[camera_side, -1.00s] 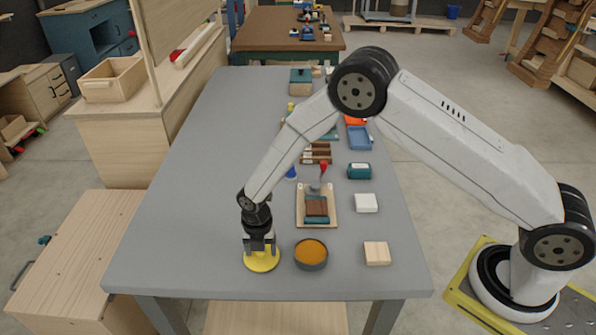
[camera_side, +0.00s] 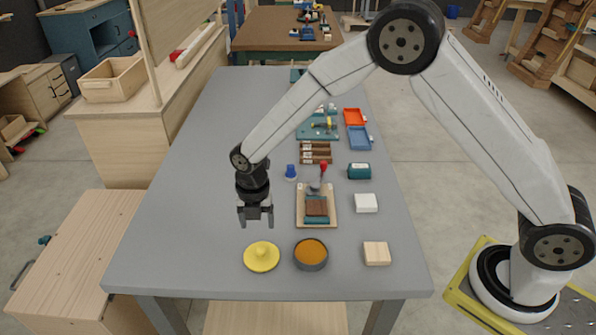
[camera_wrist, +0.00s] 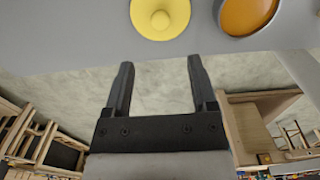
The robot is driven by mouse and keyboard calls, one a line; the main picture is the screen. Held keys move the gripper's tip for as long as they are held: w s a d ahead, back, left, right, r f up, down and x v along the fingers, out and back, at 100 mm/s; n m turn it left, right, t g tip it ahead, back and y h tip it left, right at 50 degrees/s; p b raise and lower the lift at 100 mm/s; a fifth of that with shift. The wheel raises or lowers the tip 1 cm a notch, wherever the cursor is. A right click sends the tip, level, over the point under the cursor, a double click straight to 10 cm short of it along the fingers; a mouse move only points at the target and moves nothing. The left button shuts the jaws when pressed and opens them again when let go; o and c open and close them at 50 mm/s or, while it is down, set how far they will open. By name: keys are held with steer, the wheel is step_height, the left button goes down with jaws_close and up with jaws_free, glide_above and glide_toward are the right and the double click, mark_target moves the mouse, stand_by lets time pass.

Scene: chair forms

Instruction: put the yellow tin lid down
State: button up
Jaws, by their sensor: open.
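The yellow tin lid (camera_side: 261,257) lies flat on the grey table near its front edge, its round knob facing up. It also shows in the wrist view (camera_wrist: 160,17), at the top of the picture. A round dark tin (camera_side: 311,254) with orange contents stands just right of the lid, apart from it; its orange inside shows in the wrist view (camera_wrist: 248,14). My gripper (camera_side: 256,222) is open and empty, raised above the table over and behind the lid. In the wrist view both fingers (camera_wrist: 156,75) are spread with nothing between them.
A wooden block (camera_side: 376,253) stands right of the tin. Behind are a board with a brown block (camera_side: 317,207), a white block (camera_side: 366,203), a teal box (camera_side: 359,171) and a blue piece (camera_side: 291,172). The table's left side (camera_side: 180,200) is clear.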

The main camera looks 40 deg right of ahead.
steer(key=shift+r, duration=1.05)
steer(key=s+d+r+m+t, duration=0.1)
steer(key=s+d+r+m, duration=0.2)
steer(key=s+d+m, duration=0.4)
steer(key=s+d+r+m+t, duration=0.1)
steer(key=s+d+r+m, duration=0.3)
steer(key=m, duration=1.6)
steer(key=s+d, duration=0.4)
steer(key=s, duration=0.3)
steer(key=shift+r+t, duration=0.15)
steer(key=shift+t, duration=0.15)
